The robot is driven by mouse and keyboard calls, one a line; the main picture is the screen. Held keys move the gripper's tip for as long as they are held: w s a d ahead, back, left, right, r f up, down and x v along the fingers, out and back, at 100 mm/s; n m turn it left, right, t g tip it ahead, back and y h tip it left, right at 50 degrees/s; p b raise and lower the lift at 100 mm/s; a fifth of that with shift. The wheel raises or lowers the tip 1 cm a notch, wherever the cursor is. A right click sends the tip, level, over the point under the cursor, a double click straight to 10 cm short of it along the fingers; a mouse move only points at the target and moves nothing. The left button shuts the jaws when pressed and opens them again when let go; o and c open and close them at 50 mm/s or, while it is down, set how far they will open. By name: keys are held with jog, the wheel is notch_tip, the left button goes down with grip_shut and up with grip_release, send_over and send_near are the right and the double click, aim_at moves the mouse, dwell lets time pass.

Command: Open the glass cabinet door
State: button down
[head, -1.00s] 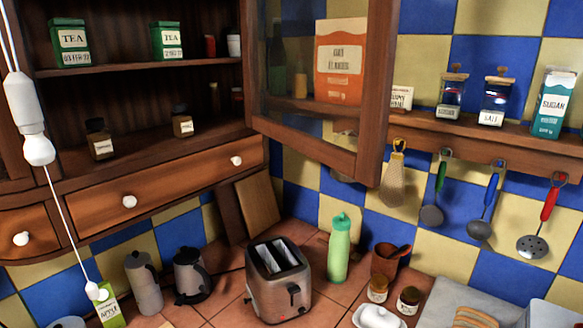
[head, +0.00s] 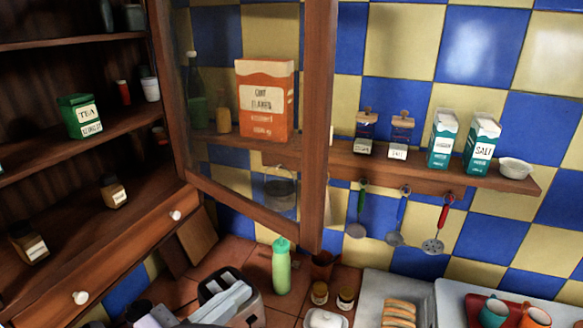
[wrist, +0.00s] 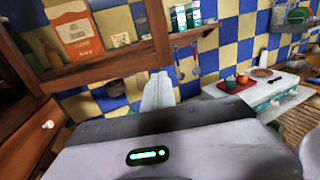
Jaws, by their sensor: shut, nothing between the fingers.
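The glass cabinet door (head: 318,130) stands swung out from the open cabinet. Its wooden frame surrounds a clear pane, with an orange box (head: 266,105) visible through it. In the wrist view the door's frame (wrist: 159,32) is at the upper left, beyond my gripper. My gripper (wrist: 158,90) is shut and empty there, its pale fingers apart from the frame. Pale finger-like shapes, probably my gripper, show low in the head view, in front of the toaster and below the door's bottom rail. I see no contact with the door.
The cabinet shelves (head: 50,140) hold a green tea tin (head: 80,116) and small jars. A green bottle (head: 281,268) and a toaster (head: 250,315) stand on the counter below the door. A wall shelf (head: 430,172) with cartons and hanging utensils lies to the right.

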aim_at(303, 238)
jog(key=b+x, duration=0.3)
jog(key=x, duration=1)
jog(key=shift+w+d+f, duration=0.1)
jog(key=shift+w+d, duration=0.15)
jog(key=shift+d, duration=0.05)
jog(key=shift+w+d, duration=0.15)
jog(key=shift+w, duration=0.05)
